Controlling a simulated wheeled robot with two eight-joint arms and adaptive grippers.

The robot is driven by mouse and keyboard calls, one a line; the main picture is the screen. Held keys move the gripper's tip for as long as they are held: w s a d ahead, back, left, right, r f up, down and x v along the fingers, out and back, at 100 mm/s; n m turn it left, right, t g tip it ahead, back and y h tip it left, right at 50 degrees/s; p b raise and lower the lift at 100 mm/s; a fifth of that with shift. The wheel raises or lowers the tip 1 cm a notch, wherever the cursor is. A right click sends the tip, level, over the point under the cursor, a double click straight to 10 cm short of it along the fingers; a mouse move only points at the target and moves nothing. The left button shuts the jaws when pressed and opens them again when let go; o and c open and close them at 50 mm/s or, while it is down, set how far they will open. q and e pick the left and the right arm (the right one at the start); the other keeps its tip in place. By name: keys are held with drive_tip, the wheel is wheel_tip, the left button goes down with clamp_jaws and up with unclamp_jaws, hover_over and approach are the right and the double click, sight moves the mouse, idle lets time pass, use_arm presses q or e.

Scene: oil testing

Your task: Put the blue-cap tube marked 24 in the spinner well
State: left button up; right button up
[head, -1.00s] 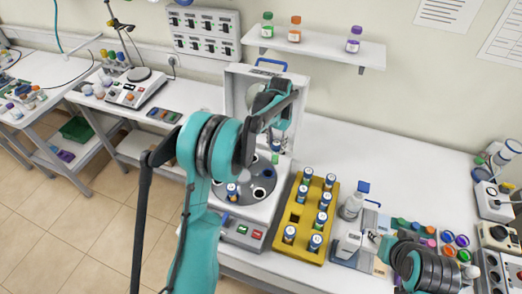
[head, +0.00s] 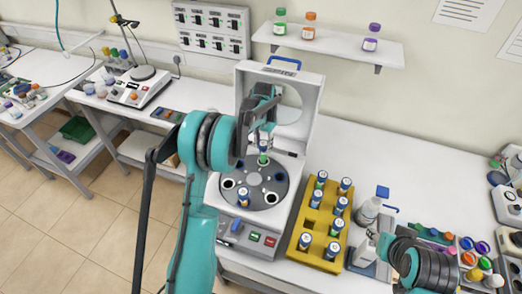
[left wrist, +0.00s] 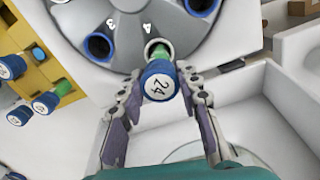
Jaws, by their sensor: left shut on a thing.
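The tube with a blue cap marked 24 (left wrist: 158,84) is in my left gripper (left wrist: 160,92), whose fingers are shut around it. Its green body points at a well beside the number 4 in the left wrist view; I cannot tell whether its tip is inside. In the head view the tube (head: 263,159) stands roughly upright over the far part of the spinner's grey rotor (head: 270,180), below my left gripper (head: 265,141). Another blue-cap tube (head: 243,194) sits in a front well. My right gripper (head: 378,238) is small and partly hidden at the lower right.
A yellow rack (head: 322,222) with several blue-cap tubes stands right of the spinner. The raised spinner lid (head: 303,100) is behind the rotor. The bench behind the rack is clear.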

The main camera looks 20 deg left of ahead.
sight(263, 153)
use_arm(q)
wheel_tip(263, 153, down, 3)
drive_tip(key=shift+b, duration=0.6)
drive_tip(key=shift+d+f, duration=0.15)
drive_tip(key=shift+f, duration=0.05)
drive_tip(key=shift+r, duration=0.1)
use_arm(e)
drive_tip(key=shift+s+d+f, duration=0.15)
drive_tip(key=shift+d+f, duration=0.25)
drive_tip(key=shift+f, duration=0.35)
use_arm(q)
drive_tip(key=o, duration=1.2)
drive_tip(key=shift+c, duration=0.2)
